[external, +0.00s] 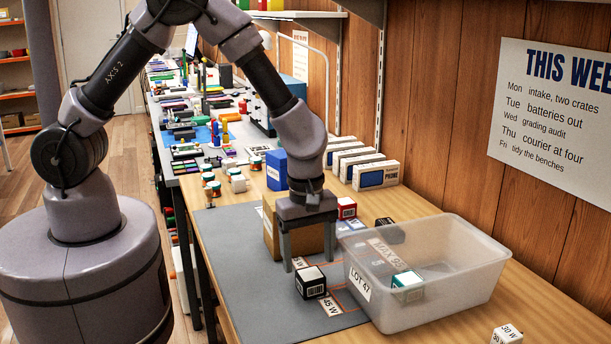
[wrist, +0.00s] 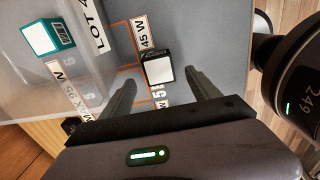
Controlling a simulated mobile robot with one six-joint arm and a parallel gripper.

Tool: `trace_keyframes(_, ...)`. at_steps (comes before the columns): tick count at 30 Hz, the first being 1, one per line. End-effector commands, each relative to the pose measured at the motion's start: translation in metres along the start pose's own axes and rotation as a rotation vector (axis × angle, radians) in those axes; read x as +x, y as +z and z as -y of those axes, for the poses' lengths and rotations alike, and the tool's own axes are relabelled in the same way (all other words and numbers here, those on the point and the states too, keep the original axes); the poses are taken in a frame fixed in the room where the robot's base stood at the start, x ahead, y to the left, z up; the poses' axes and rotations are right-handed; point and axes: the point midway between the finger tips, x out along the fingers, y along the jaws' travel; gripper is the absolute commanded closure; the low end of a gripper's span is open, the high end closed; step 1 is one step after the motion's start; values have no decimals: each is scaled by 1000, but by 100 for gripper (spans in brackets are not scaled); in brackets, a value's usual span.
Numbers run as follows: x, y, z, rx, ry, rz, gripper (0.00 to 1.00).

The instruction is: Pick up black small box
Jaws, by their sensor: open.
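A small black box with a white top (external: 311,283) stands on the grey mat (external: 232,240), in front of my gripper (external: 309,262) in the external view. In the wrist view the black box (wrist: 157,53) lies between the lines of my two fingers, near their tips (wrist: 160,78). My gripper is open and empty, with a gap on each side of the box. I cannot tell how far above the mat the tips are. A second dark box (external: 384,223) shows behind the clear bin, partly hidden.
A translucent bin labelled LOT 47 (external: 455,302) stands close right of the box, with a teal box (external: 407,284) inside. A brown carton (external: 268,228), a red box (external: 347,208) and a blue box (external: 276,170) stand behind. The mat's front left is clear.

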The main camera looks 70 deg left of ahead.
Motion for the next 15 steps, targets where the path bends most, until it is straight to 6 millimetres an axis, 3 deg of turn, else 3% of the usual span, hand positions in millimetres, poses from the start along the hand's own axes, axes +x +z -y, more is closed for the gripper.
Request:
trace_keyframes(5,18,2,0,0,1,0,29)
trace_keyframes(11,58,5,0,0,-1,0,29)
trace_keyframes(15,57,5,-1,1,1,0,29)
